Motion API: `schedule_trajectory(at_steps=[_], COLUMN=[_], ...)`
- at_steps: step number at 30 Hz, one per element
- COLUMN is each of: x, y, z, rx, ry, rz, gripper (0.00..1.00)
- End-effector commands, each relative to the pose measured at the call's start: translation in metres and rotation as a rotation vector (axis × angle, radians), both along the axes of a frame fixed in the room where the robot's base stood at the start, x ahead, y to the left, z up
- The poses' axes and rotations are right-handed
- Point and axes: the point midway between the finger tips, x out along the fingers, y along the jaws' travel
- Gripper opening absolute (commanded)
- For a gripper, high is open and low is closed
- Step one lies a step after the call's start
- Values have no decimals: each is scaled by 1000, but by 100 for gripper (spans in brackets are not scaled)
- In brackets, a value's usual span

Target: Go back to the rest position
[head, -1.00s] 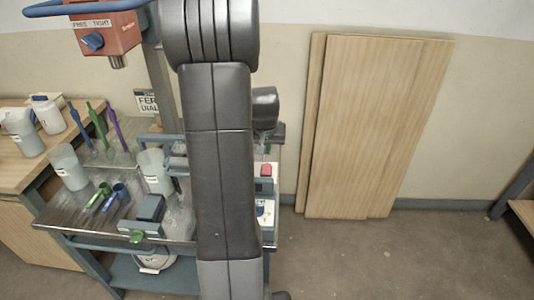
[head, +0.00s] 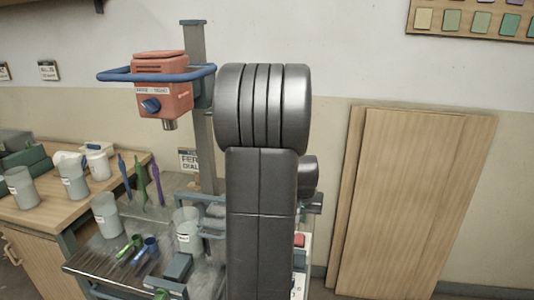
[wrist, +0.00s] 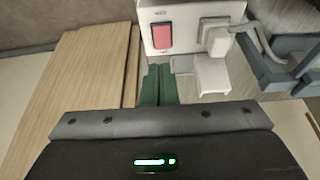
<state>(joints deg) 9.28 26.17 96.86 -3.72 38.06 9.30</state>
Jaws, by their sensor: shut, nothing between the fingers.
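My gripper (wrist: 159,86) shows in the wrist view as two dark green fingers close together, with nothing between them. Its dark body fills the bottom of that view. In the head view my arm stands upright in the middle and hides the gripper. In the wrist view the fingers point towards a white box with a red switch (wrist: 161,36), which lies just beyond them; I cannot tell the gap.
A metal cart (head: 92,268) holds grey cups, green and blue tools and a post with an orange mixer head (head: 163,85). A wooden bench (head: 40,212) with cups stands left. Wooden boards (head: 420,200) lean on the wall at right. Some floor shows at lower right.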

Motion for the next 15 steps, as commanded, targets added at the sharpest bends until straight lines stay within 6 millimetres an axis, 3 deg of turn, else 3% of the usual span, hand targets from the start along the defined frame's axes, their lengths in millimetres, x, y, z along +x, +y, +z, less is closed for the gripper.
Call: schedule_trajectory(at_steps=[15], x=[40], y=[-12], z=[-65], rx=[2], ry=[7], rz=[0], gripper=[0])
